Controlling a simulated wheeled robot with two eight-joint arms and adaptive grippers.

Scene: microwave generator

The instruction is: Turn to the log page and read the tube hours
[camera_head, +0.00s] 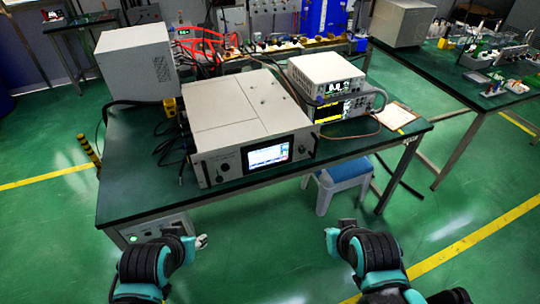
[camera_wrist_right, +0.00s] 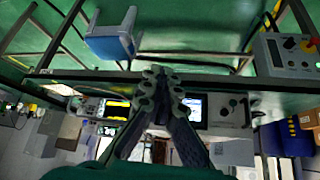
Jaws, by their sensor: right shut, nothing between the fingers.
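The microwave generator (camera_head: 245,125) is a white box on the green-topped bench. Its front panel has a lit colour screen (camera_head: 267,155) with several small coloured fields, too small to read. A dark round knob (camera_head: 302,149) sits right of the screen. The fingers hide part of the panel's surroundings.
Two stacked instruments (camera_head: 328,88) stand right of the generator, with a clipboard (camera_head: 395,114) beyond. A grey box (camera_head: 137,62) and black cables are at the left. A blue stool (camera_head: 342,174) stands under the bench (camera_head: 365,145). The floor in front is mostly clear.

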